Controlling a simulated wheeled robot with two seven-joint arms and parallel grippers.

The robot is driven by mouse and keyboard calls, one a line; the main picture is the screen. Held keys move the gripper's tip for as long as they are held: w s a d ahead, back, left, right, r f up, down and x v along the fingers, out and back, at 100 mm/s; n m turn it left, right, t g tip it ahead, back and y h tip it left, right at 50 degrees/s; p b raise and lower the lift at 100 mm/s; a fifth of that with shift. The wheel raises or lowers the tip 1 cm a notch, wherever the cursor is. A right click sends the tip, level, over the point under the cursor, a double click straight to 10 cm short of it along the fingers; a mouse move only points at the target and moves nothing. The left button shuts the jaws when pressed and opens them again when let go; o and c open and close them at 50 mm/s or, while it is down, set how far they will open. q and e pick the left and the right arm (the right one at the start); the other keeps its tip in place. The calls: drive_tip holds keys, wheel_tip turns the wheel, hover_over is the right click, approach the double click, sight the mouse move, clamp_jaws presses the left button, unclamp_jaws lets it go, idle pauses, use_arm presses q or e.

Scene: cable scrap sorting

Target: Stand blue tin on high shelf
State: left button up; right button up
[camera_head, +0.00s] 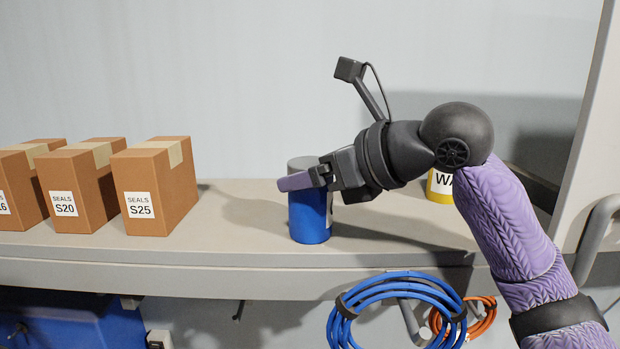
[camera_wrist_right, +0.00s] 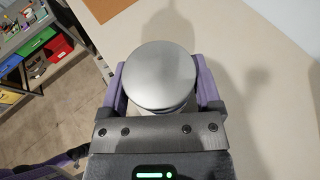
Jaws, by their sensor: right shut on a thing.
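The blue tin (camera_head: 309,218) stands upright on the high shelf (camera_head: 245,225), with a grey lid on top. My right gripper (camera_head: 303,181) is shut on the tin near its top, coming from the right; its fingers hide part of the tin's upper body. In the right wrist view the tin's round silver lid (camera_wrist_right: 158,75) sits between the two purple fingers of my right gripper (camera_wrist_right: 160,90). The tin's base looks to be at the shelf surface; I cannot tell whether it fully rests there. My left gripper is not in view.
Several brown SEALS boxes (camera_head: 155,187) stand on the shelf at left. A yellow tin (camera_head: 440,186) stands behind my right arm. Blue cable coils (camera_head: 345,315) and an orange coil (camera_head: 482,322) hang below the shelf edge. The shelf between the boxes and blue tin is clear.

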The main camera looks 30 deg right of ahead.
drive_tip(key=shift+w+a+f, duration=0.1)
drive_tip(key=shift+w+f, duration=0.05)
drive_tip(key=o, duration=1.3)
drive_tip(key=shift+r, duration=0.25)
drive_tip(key=shift+s+d, duration=0.3)
drive_tip(key=shift+s, duration=0.05)
drive_tip(key=b+v, duration=0.2)
drive_tip(key=v, duration=0.9)
drive_tip(key=shift+r+b, duration=0.25)
drive_tip(key=shift+b, duration=0.1)
